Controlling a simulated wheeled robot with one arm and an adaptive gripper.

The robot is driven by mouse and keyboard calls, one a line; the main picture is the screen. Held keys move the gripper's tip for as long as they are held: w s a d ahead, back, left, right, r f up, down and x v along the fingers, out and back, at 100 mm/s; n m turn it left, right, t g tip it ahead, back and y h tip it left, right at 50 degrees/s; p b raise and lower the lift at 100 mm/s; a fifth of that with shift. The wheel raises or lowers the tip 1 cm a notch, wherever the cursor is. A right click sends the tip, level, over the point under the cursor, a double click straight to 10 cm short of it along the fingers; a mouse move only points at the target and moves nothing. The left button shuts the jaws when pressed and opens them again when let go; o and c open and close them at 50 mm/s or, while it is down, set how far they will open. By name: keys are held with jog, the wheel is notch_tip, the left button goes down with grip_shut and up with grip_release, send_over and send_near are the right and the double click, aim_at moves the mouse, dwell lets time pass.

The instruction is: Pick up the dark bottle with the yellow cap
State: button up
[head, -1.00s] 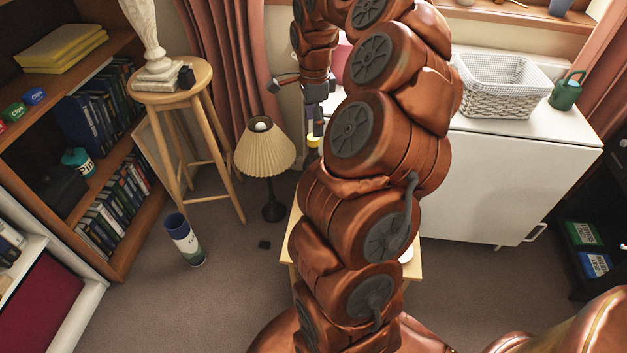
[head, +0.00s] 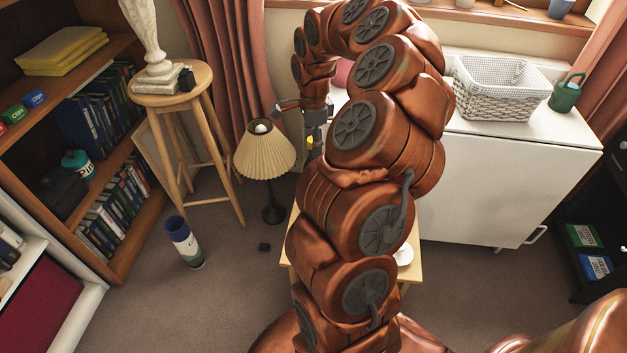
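A small yellow patch that looks like the bottle's cap (head: 310,141) shows just left of my arm, above the small wooden table. The bottle's dark body is hidden behind my arm. My gripper (head: 313,138) hangs pointing down at the cap, and its lower end overlaps the cap in the picture. I cannot tell whether the fingers touch it or stand around it. The fingertips are too small and covered to show whether they are open or shut.
The light wooden table (head: 291,247) is mostly covered by my arm; a white dish (head: 404,256) sits on its right side. A pleated lamp (head: 264,152) stands close left of the gripper. A white cabinet (head: 490,185) with a basket (head: 503,101) is at right.

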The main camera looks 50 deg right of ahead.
grip_shut()
dwell(0.7)
